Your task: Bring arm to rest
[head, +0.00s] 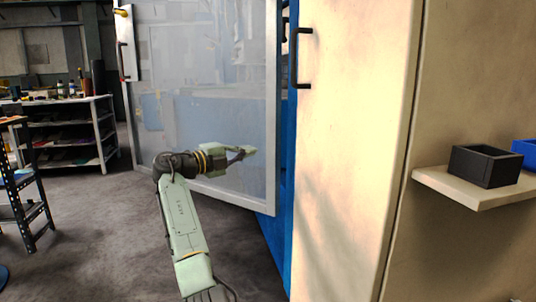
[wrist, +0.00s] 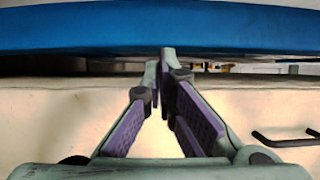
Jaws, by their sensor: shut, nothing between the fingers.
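My arm (head: 184,222) reaches up from the bottom of the head view, bends at the elbow and points right. My gripper (head: 250,152) is in front of the open glazed door's panel in that view, apart from the cream cabinet. In the wrist view my gripper (wrist: 161,62) shows its two purple-padded fingers meeting at the tips, with nothing between them.
The glazed door (head: 235,90) stands open behind my gripper. A cream cabinet door (head: 350,130) with a dark handle (head: 301,58) is to the right. A shelf (head: 445,187) holds a black box (head: 485,166) and a blue box (head: 525,152).

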